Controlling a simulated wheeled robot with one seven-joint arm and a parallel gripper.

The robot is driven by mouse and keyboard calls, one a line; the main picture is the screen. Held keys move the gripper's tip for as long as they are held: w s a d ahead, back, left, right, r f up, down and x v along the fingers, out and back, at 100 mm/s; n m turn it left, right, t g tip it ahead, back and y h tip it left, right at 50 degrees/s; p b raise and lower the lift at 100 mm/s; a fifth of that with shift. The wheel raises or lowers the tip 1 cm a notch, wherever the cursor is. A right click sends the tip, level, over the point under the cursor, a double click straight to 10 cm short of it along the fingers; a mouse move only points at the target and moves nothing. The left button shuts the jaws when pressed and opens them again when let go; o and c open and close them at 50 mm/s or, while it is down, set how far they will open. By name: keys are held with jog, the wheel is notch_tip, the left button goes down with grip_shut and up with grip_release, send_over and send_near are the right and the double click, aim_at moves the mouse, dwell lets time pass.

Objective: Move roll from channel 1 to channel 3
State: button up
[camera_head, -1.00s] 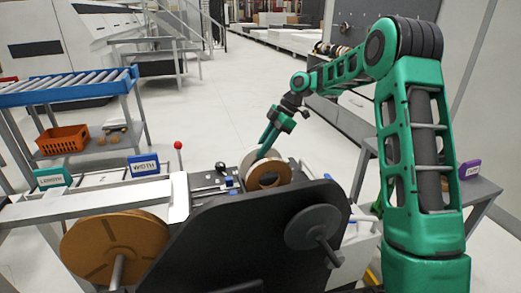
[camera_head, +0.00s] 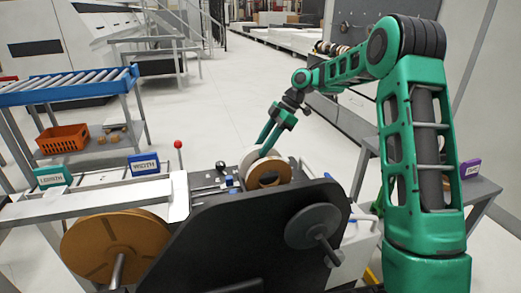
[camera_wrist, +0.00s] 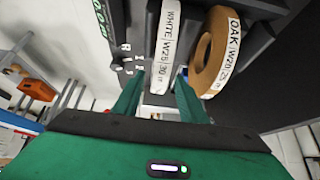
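Two edge-band rolls stand upright side by side in the black machine's holder. The white roll (camera_wrist: 166,42), labelled WHITE W25 30, also shows in the head view (camera_head: 248,160). The brown roll (camera_wrist: 203,52), labelled OAK W20 25, stands right of it and also shows in the head view (camera_head: 268,174). My gripper (camera_wrist: 159,80) is open, its two green fingers apart. The near end of the white roll shows between the fingertips; I cannot tell whether they touch it. In the head view my gripper (camera_head: 267,145) reaches down at the white roll. Channel numbers are not readable.
A large brown reel (camera_head: 112,245) and a dark disc on a shaft (camera_head: 313,226) are on the machine's front. A red-knobbed lever (camera_head: 178,145) stands left of the rolls. An orange crate (camera_head: 63,138) sits on a shelf at left. The floor behind is clear.

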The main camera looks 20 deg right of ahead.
jog(key=v, duration=1.1)
jog(key=s+d+f+m+h, duration=0.2)
jog(key=s+m, duration=0.6)
jog(key=s, duration=0.7)
jog(key=s+d+f+m+h, duration=0.2)
jog(key=s+d+m, duration=0.3)
jog(key=s, duration=1.1)
jog(key=s+d+f+m+h, duration=0.2)
jog(key=s+d+f+m, duration=0.1)
jog(key=s+m, duration=0.8)
jog(key=s+f, duration=0.1)
jog(key=s, duration=0.3)
jog(key=shift+s+d, duration=0.2)
jog(key=shift+d, duration=0.2)
jog(key=shift+f, duration=0.1)
jog(key=shift+w+f+h, duration=0.25)
jog(key=shift+w+h, duration=0.05)
jog(key=shift+w, duration=0.35)
